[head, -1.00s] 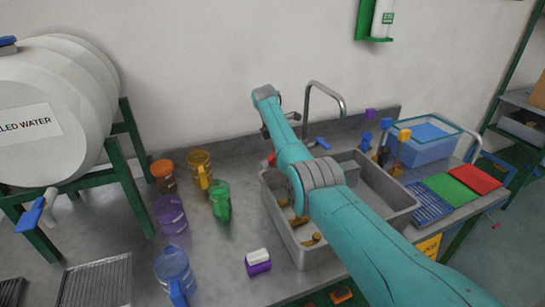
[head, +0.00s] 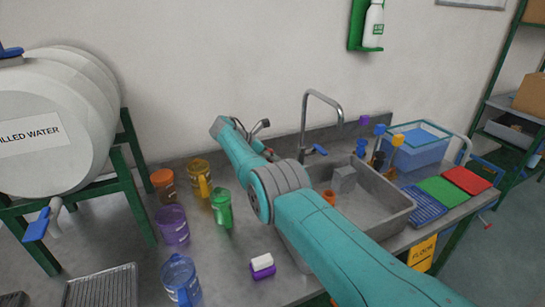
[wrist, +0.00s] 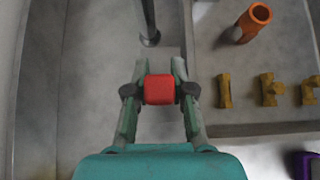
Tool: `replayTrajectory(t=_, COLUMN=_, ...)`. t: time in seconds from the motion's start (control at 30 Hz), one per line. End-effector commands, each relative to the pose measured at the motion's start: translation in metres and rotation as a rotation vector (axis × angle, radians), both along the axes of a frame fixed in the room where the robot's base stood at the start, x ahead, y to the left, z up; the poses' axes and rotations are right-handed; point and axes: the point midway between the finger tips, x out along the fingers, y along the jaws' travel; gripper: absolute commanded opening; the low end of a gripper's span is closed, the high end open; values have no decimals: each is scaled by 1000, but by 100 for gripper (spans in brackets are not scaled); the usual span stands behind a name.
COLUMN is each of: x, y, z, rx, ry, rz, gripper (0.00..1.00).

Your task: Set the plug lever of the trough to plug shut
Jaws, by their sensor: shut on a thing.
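In the wrist view my gripper (wrist: 159,85) is shut on a red block (wrist: 159,90), which looks like the grip of the plug lever. One finger presses on each side of it. The rest of the lever is hidden under the block and my gripper. The grip is beside the trough's left rim, near the foot of the tap post (wrist: 149,38). The grey trough (head: 385,210) shows in the head view, partly behind my arm. An orange tube (wrist: 255,20) stands inside the trough; it also shows in the head view (head: 328,197). My arm hides the red grip in the head view.
Several yellow fittings (wrist: 268,90) lie in the trough. A tall tap (head: 304,125) with a blue handle rises behind it. Coloured jugs, such as a green one (head: 222,208), stand on the bench to the left. A white and purple block (head: 262,266) lies in front of the trough.

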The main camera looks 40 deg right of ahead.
Motion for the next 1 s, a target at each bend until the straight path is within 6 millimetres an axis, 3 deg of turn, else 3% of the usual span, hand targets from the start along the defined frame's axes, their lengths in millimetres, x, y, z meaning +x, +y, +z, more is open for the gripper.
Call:
replayTrajectory(t=0.57, x=-1, y=2, z=-2, rx=-15, ry=12, rz=-3, gripper=0)
replayTrajectory(t=0.6, x=-2, y=2, z=-2, rx=-15, ry=12, rz=-3, gripper=26)
replayTrajectory(t=0.7, x=-1, y=2, z=-2, rx=-15, ry=12, rz=-2, gripper=50)
replayTrajectory(t=1.0, x=0, y=2, z=-1, rx=-16, ry=8, rz=-1, gripper=50)
